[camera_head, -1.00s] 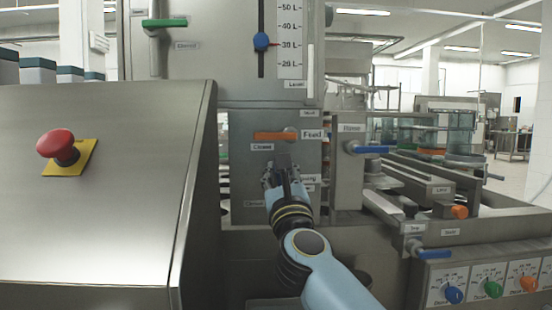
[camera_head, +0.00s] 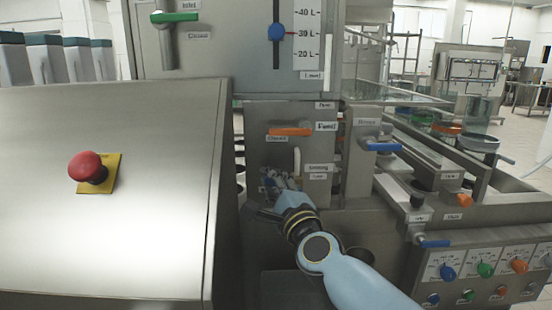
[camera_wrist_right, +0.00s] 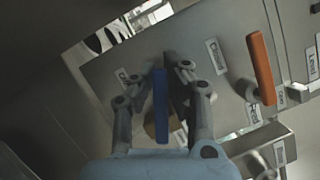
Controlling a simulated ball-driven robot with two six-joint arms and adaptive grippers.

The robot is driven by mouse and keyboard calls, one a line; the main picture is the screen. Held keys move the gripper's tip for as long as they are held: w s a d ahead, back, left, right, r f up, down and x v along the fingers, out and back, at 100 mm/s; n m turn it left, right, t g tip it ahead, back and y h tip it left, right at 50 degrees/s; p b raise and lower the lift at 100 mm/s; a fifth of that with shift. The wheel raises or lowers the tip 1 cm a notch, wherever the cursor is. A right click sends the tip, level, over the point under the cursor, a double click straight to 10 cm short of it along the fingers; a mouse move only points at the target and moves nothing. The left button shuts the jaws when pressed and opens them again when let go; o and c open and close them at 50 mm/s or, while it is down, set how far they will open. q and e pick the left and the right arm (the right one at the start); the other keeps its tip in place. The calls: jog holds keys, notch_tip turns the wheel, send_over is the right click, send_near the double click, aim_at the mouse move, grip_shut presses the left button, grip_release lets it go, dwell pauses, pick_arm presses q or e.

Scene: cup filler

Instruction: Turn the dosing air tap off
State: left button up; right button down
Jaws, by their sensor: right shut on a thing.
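A blue tap handle (camera_wrist_right: 160,105) lies between the fingers of my right gripper (camera_wrist_right: 160,82) in the right wrist view. In the head view my right gripper (camera_head: 273,186) is at the panel's lower left, below the orange handle, and largely covers the blue one. The right gripper is shut on the blue handle. My left gripper is not in view.
The orange feed handle (camera_head: 290,132) lies level above my right gripper. A pale upright bar (camera_head: 297,160) stands between them. A blue home tap (camera_head: 383,147) is to the right. The sloped steel cabinet with a red button (camera_head: 88,167) fills the left side.

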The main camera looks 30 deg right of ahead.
jog(key=n+p, duration=0.1)
jog(key=f+n+g+p, duration=0.1)
jog(key=n+p, duration=0.1)
jog(key=shift+w+a+f+y, duration=0.1)
jog(key=shift+w+a+y, duration=0.1)
jog(key=shift+y, duration=0.2)
jog(key=shift+f+n+g+p, duration=0.3)
jog(key=shift+f+n+p, duration=0.3)
jog(key=shift+n+p, duration=0.45)
jog(key=shift+s+f, duration=0.1)
jog(key=shift+f, duration=0.15)
jog(key=c, duration=1.3)
grip_release()
jog(key=shift+a, duration=0.1)
jog(key=s, duration=0.4)
jog(key=s+a, duration=0.1)
jog(key=s, duration=0.7)
jog(key=shift+a, duration=0.4)
jog(key=shift+w, duration=0.1)
